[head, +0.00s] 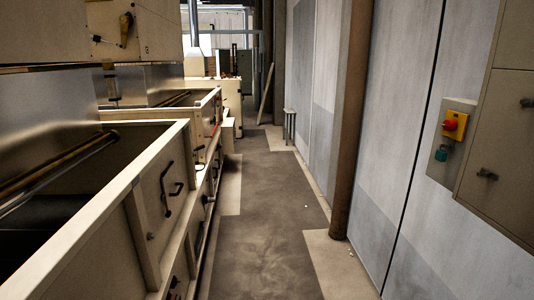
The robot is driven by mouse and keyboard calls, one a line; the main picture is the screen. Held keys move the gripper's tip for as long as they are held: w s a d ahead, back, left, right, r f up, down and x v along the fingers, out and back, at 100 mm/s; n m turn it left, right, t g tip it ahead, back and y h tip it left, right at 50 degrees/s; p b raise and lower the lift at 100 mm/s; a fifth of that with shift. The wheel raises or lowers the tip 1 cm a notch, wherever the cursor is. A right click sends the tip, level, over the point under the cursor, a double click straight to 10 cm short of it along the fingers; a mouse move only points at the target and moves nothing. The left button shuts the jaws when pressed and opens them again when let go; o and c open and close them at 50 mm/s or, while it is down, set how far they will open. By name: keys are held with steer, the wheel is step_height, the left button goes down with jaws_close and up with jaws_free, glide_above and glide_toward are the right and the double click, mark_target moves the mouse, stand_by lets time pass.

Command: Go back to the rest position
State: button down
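My gripper and arm do not show in the head view. No rest position is marked anywhere in the picture. The view looks down a narrow aisle (265,225) between a row of cream hoppers on the left and a grey panelled wall on the right. The nearest hopper (160,180) has an open top, a dark inside and black handles on its side.
A brown post (349,120) stands against the grey wall (400,110). A control box with a red knob (454,124) and a cabinet (505,150) are at right. A small stool (289,125) stands farther down. The aisle floor is mostly clear.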

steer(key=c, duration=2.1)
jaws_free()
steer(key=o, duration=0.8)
